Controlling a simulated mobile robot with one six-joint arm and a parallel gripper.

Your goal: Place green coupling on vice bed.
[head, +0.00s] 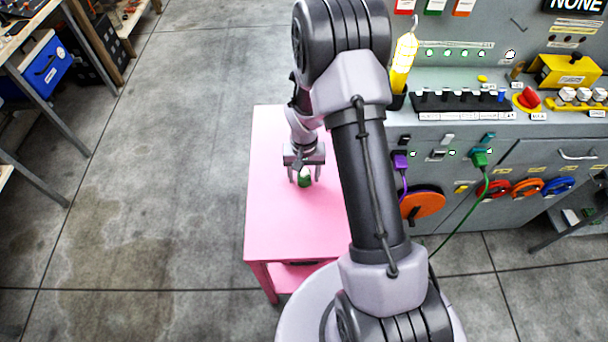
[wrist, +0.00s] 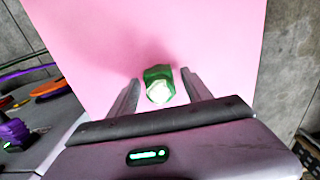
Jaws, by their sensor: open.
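The green coupling (head: 305,178) stands on the pink table (head: 275,225), with a pale top. My gripper (head: 304,177) is over the table, with its fingers down on either side of the coupling. In the wrist view the coupling (wrist: 158,84) shows between the two open fingers (wrist: 158,82), with pink surface visible around it. I see no clear gap or contact detail at the fingertips in the head view. No vice bed can be made out for certain in either view.
A grey panel bench (head: 470,140) with switches, plugs and coloured reels stands right of the table. A yellow lamp (head: 403,62) stands on it. A workbench with a blue box (head: 45,65) is at the far left. The floor (head: 150,180) between is clear.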

